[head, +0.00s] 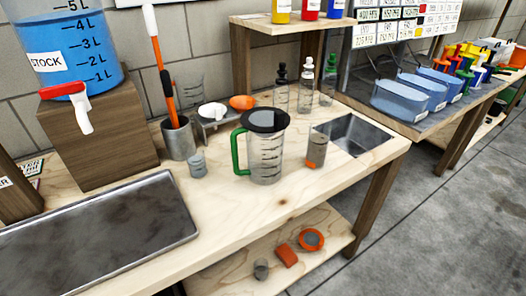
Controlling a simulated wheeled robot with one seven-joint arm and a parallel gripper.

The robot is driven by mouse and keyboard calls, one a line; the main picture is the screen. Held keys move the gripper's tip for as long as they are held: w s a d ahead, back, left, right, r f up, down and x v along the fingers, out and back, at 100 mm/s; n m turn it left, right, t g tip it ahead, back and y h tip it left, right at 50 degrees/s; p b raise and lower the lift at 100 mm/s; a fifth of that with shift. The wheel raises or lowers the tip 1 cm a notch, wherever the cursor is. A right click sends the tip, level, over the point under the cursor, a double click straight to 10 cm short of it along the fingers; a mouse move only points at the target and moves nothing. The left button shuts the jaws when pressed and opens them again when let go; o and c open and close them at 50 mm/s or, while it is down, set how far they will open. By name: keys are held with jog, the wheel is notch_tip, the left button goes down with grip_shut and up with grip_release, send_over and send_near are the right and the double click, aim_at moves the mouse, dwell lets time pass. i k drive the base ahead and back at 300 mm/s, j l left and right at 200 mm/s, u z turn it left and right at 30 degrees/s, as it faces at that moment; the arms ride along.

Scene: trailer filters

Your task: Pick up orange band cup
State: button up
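The orange band cup (317,146) stands upright on the wooden bench. It looks like a small grey, see-through cup with an orange patch low on its side. It is to the right of a large clear pitcher (265,158) with a dark top and a green handle, with a narrow gap between them. It stands near the left edge of a sunken metal basin (362,140). My gripper is not in this view, so its state and its distance from the cup are hidden.
Several clear bottles (281,92) stand behind the cup. A grey holder (178,140) with an orange-handled tool and a small grey cup (197,166) are left of the pitcher. A metal tray (95,232) lies front left.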

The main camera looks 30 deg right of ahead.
aim_at(320, 132)
jog(key=l+z, duration=0.35)
jog(key=i+l+z, duration=0.2)
jog(key=l+z, duration=0.15)
jog(key=i+l+z, duration=0.15)
jog(key=l+z, duration=0.2)
jog(key=l, duration=0.1)
